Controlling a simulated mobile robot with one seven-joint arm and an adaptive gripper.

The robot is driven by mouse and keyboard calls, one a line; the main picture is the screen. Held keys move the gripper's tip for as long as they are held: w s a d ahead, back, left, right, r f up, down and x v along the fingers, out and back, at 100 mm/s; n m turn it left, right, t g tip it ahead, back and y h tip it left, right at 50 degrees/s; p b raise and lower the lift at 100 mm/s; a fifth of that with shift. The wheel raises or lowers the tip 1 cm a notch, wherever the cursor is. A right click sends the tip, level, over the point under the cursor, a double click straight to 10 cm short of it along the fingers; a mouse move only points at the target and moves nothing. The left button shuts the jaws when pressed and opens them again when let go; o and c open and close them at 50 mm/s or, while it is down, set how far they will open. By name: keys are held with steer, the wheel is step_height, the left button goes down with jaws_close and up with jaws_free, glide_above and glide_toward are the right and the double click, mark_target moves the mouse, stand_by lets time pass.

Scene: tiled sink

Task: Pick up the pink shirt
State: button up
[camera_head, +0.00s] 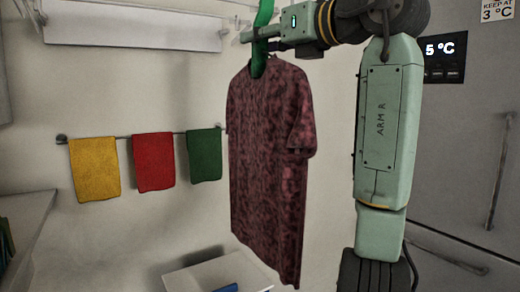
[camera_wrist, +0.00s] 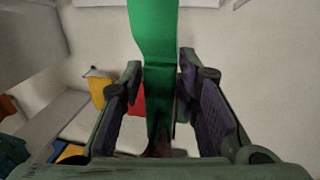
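The pink shirt (camera_head: 270,150), dark and mottled, hangs upright from a green hanger (camera_head: 264,18) in the head view. My gripper (camera_head: 252,36) is at the hanger's upper part, just above the shirt's collar. In the wrist view the green hanger (camera_wrist: 158,60) runs between the two fingers of my gripper (camera_wrist: 160,66). The fingers stand apart, with a visible gap beside the hanger, so the gripper is open around it. The shirt is mostly hidden in the wrist view.
Yellow (camera_head: 94,168), red (camera_head: 153,161) and green (camera_head: 204,155) towels hang on a wall rail to the left. A white sink (camera_head: 190,277) lies below the shirt. A grey fridge (camera_head: 465,150) stands at right. A white shelf (camera_head: 130,36) is at the upper left.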

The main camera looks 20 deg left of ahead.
steer(key=shift+w+a, duration=0.15)
steer(key=shift+a, duration=0.1)
steer(key=shift+c, duration=0.3)
jaws_close()
stand_by(0.5)
